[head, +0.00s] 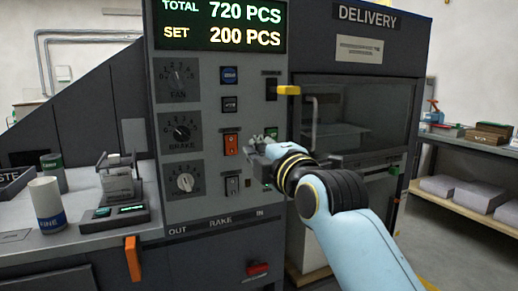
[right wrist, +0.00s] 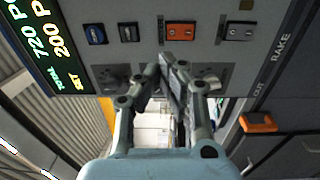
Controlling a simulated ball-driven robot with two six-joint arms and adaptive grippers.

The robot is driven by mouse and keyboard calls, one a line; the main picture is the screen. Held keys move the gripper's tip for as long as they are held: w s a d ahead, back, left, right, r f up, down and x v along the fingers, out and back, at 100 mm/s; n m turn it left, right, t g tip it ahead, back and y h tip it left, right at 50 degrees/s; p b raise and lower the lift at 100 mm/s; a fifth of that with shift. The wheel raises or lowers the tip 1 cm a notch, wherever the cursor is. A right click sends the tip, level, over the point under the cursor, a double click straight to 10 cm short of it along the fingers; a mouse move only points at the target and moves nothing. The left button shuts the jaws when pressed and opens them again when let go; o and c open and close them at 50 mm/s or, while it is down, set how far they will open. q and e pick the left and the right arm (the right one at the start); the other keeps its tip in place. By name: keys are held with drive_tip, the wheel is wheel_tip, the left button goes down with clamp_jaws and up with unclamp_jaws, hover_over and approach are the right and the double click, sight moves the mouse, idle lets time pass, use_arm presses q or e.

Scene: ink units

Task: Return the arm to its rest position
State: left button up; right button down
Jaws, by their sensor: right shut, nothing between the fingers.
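My right arm reaches in from the lower right in the head view. Its gripper (head: 256,143) is shut and empty, in front of the grey control panel (head: 212,205), just right of the orange-red rocker switch (head: 231,144). In the right wrist view the fingers (right wrist: 172,72) are together with nothing between them, and they partly hide the panel's dials. The orange switch (right wrist: 181,31) shows beyond them there. I cannot tell whether the fingertips touch the panel. My left gripper is not in view.
The panel carries three dials (head: 181,132) and a yellow-handled lever (head: 288,90). The delivery door (head: 380,115) is right of it. A shelf (head: 468,145) stands at the far right. On the left counter are a scale (head: 115,217), a white cup (head: 47,205) and a green can (head: 54,172).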

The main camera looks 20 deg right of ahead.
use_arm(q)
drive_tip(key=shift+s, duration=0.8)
